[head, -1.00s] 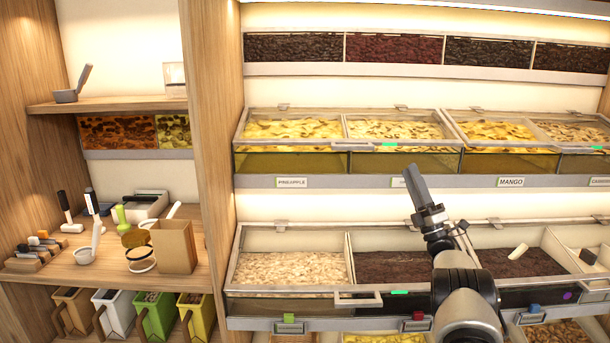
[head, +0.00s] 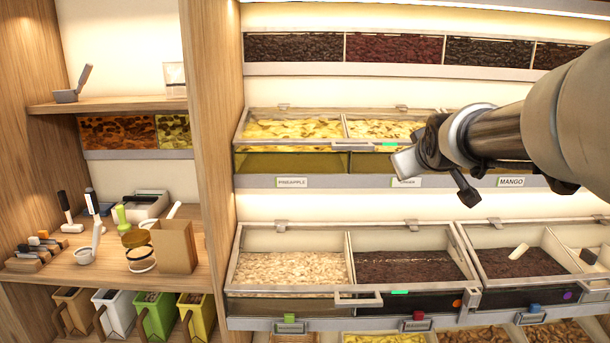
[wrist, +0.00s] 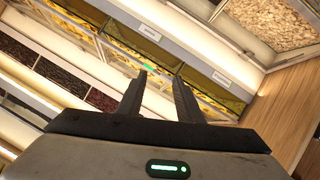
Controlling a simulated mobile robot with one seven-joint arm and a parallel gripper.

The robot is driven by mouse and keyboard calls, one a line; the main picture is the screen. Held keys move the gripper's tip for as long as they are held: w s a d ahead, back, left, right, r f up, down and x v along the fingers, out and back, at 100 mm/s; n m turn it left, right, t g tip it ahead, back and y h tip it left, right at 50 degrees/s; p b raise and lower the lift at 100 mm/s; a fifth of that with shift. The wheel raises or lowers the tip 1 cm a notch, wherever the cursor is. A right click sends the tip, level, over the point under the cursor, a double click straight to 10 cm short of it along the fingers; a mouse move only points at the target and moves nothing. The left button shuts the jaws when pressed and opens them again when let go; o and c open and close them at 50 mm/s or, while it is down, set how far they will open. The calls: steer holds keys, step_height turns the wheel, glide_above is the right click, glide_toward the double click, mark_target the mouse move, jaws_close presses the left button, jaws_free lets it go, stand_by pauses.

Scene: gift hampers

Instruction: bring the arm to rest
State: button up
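My gripper (head: 404,163) is in front of the upper row of bins in the head view, seen nearly edge-on. In the wrist view my gripper's two dark fingers (wrist: 161,82) stand apart with nothing between them. It is open and empty. My arm comes in from the right edge of the head view and hides part of the upper bins.
Upper bins of dried fruit carry labels such as the pineapple label (head: 291,182). Below is a row with a bin of pale flakes (head: 292,268) and dark-filled bins (head: 410,268). Left, a wooden counter (head: 105,268) holds a brown paper bag (head: 174,247), jars and scoops.

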steer(key=s+a+f+m+g+y, duration=0.1)
steer(key=s+a+f+g, duration=0.3)
steer(key=s, duration=0.7)
steer(key=s+a+f+m+g, duration=0.1)
steer(key=s+a+f, duration=0.1)
steer(key=s+f, duration=0.6)
steer(key=s+a+f+m+g+y, duration=0.1)
steer(key=s+a+f+g, duration=0.15)
steer(key=s, duration=1.05)
step_height(320, 180, up, 18)
steer(key=p, duration=1.8)
steer(key=shift+w+f, duration=0.15)
steer(key=shift+w, duration=0.15)
